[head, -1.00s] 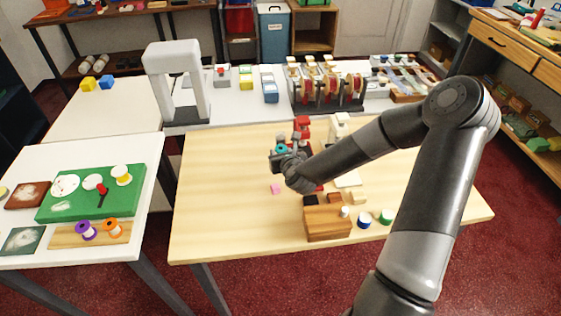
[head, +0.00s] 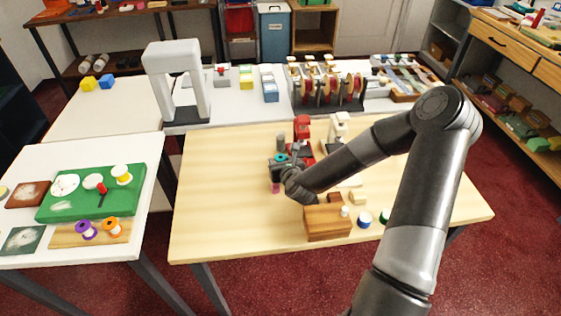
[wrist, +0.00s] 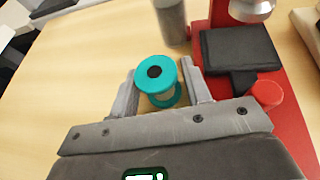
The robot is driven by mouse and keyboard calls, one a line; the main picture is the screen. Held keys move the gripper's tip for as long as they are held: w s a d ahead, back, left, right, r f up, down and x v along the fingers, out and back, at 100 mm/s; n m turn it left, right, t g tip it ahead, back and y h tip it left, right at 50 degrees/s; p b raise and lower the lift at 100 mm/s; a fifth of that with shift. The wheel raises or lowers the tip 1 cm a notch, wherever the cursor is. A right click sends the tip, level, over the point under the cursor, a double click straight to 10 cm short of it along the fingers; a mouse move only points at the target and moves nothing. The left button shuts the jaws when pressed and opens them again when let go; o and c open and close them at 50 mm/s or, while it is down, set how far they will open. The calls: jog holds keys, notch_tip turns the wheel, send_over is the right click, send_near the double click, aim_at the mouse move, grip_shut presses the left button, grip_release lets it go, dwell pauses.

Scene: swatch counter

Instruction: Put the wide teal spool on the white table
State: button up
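The wide teal spool (wrist: 157,74) has teal flanges and a pale core. In the wrist view it stands between the two fingers of my gripper (wrist: 160,88), one on each side. The fingers are close against it, and I take my gripper to be shut on it. In the head view the spool (head: 281,157) shows as a small teal spot at my gripper (head: 278,164), over the wooden table. The white table (head: 150,215) is at the left and is apart from my gripper.
A green board (head: 75,207) and a wooden strip with purple (head: 86,230) and orange spools (head: 113,228) take up much of the white table. A grey cylinder (wrist: 172,20) and a red device (wrist: 272,112) stand close beside my gripper. A wooden block (head: 327,223) is nearer.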

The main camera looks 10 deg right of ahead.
jog(key=shift+s+r, duration=0.2)
jog(key=shift+o, duration=0.4)
jog(key=v, duration=1.1)
jog(key=shift+s+r, duration=0.2)
jog(key=shift+w, duration=0.1)
jog(key=shift+w+a+f, duration=0.1)
jog(key=shift+w+a, duration=0.05)
jog(key=shift+w, duration=0.2)
jog(key=x, duration=0.7)
jog(key=shift+w+a+r, duration=0.1)
jog(key=shift+w+r, duration=0.05)
jog(key=shift+r, duration=0.1)
jog(key=shift+d+x, duration=0.2)
jog(key=shift+x, duration=2.6)
jog(key=shift+f, duration=0.1)
